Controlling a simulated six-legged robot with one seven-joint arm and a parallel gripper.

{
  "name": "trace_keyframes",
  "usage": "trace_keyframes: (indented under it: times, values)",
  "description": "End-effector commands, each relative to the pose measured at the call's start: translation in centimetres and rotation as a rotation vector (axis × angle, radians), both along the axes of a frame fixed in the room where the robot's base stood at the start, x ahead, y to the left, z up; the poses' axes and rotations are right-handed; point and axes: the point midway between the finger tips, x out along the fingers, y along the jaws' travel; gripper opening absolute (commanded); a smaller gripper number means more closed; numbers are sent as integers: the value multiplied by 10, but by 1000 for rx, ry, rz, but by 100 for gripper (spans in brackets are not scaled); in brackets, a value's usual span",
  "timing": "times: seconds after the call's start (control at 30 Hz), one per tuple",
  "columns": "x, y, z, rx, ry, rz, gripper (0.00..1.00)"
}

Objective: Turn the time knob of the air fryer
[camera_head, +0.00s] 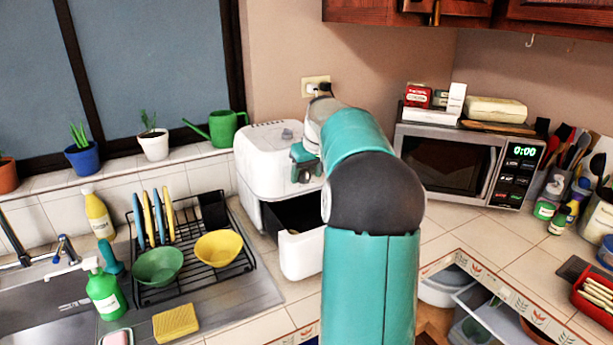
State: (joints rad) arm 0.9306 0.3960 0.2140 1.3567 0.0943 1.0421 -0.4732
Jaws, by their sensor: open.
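My arm comes up from the bottom and covers the fryer's right side. My gripper (298,164) is open at the upper front of the fryer, small and partly hidden by my arm. I cannot tell whether it touches the fryer or a knob.
A dish rack (200,262) with a green bowl (158,266) and a yellow bowl (219,248) stands left of the fryer. A microwave (465,165) stands to the right. A green watering can (222,127) is on the sill. An open drawer (487,300) is at lower right.

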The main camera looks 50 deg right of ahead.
Motion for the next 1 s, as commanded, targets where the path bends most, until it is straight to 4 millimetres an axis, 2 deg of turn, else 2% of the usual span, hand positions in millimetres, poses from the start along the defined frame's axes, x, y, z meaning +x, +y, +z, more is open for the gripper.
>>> trace_keyframes:
  times: [0.13,0.4,0.47,0.63,1.0]
  values:
    - [4,-1,-11,1,0,0,59]
    - [5,-1,-12,0,0,0,59]
    - [5,-1,-12,0,-1,0,50]
    - [5,-1,-12,0,-1,0,16]
    - [4,-3,-11,40,-15,-1,15]
